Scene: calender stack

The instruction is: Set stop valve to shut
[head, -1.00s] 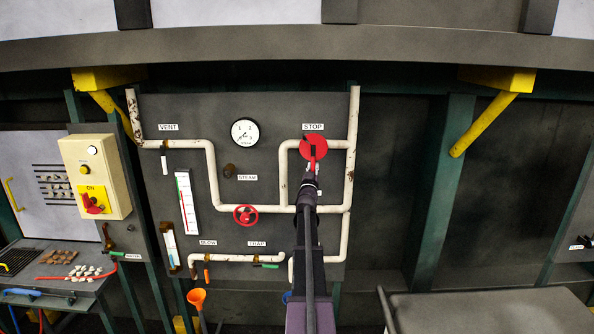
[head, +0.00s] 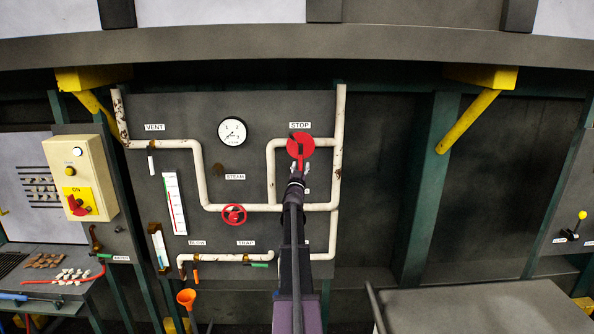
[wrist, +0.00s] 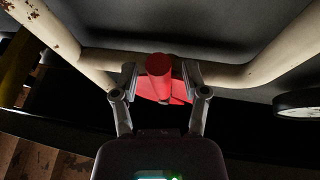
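The stop valve (head: 301,142) is a red disc on the white pipe under the STOP label (head: 299,125), at the upper right of the grey panel. Its red handle points down towards my gripper (head: 297,174) in the head view. In the wrist view, the round red end of the handle (wrist: 159,66) stands between the two fingers of my gripper (wrist: 160,76). A narrow gap shows on each side, so the fingers look open around the handle and not closed on it. My arm hides part of the panel below the valve.
White pipes (head: 336,160) run beside and below the valve. A red handwheel (head: 234,214), a pressure gauge (head: 232,131) and an orange funnel (head: 187,297) are to the left. A grey table (head: 480,305) stands at the lower right.

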